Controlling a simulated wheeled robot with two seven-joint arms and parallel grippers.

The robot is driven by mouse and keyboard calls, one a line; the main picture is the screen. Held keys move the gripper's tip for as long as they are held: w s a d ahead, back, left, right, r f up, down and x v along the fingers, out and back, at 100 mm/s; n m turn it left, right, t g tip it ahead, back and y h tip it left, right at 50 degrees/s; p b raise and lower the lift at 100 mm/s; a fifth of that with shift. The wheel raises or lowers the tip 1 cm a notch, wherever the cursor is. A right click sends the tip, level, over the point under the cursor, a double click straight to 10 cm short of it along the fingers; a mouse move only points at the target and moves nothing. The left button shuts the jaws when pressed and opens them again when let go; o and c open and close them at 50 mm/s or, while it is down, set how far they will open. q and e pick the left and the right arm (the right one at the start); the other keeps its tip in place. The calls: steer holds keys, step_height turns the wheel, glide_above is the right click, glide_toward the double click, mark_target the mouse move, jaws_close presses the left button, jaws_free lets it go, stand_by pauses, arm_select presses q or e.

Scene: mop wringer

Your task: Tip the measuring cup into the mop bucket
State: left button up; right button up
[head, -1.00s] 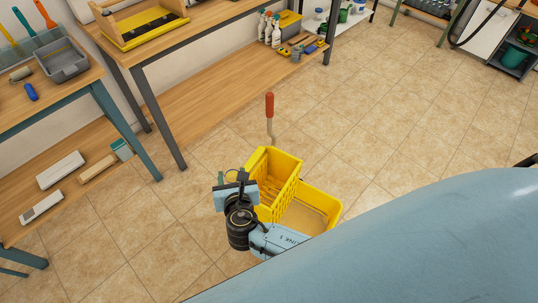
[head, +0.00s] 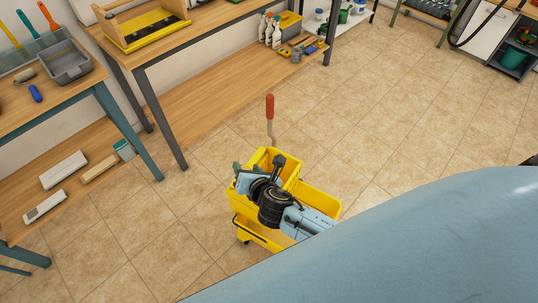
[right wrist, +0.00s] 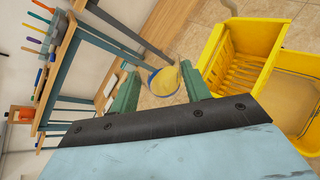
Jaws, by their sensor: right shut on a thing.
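The yellow mop bucket (head: 325,199) stands on the floor, with its yellow wringer basket (head: 267,158) on the left side and a red-tipped lever (head: 270,107) behind. My right gripper (head: 243,170) is over the bucket's left side and covers part of the wringer. In the right wrist view its green fingers (right wrist: 160,86) are shut on the measuring cup (right wrist: 154,84), a round cup with a blue edge and a yellowish inside. The bucket (right wrist: 303,80) lies to the right of the fingers there. The cup is hidden in the head view. My left gripper is not in view.
A wooden workbench (head: 205,30) with a lower shelf (head: 200,95) stands behind the bucket. Another bench (head: 45,99) at the left holds a grey tray (head: 68,66). The tiled floor around the bucket is clear.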

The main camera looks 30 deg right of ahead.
mark_target(248, 156)
steer(key=shift+w+d+r+m+y, duration=0.1)
steer(key=shift+d+r+m+y, duration=0.15)
steer(key=shift+d, duration=0.25)
steer(key=shift+d+r+m+y, duration=0.1)
steer(key=shift+d+m+y, duration=0.2)
steer(key=shift+d, duration=0.2)
steer(key=shift+d+r+m, duration=0.1)
steer(key=shift+m, duration=0.15)
steer(key=shift+d+r+m+y, duration=0.2)
steer(key=shift+d+m+y, duration=0.1)
steer(key=shift+y, duration=0.25)
steer(key=shift+d+r+m+y+b, duration=0.15)
steer(key=shift+r+m+y+b, duration=0.15)
steer(key=shift+m+y, duration=0.45)
stand_by(0.4)
steer(key=shift+d+r+m+y+b, duration=0.3)
steer(key=shift+m+y+b, duration=0.35)
steer(key=shift+m+b, duration=0.35)
stand_by(0.8)
steer(key=shift+w+d+r+m+y, duration=0.15)
steer(key=shift+d+m+y, duration=0.3)
steer(key=shift+d, duration=0.35)
stand_by(0.5)
steer(key=shift+d+r+m+t+y+b, duration=0.15)
steer(key=shift+d+m+t+y+b, duration=0.15)
steer(key=shift+m+t+y+b, duration=0.4)
stand_by(1.2)
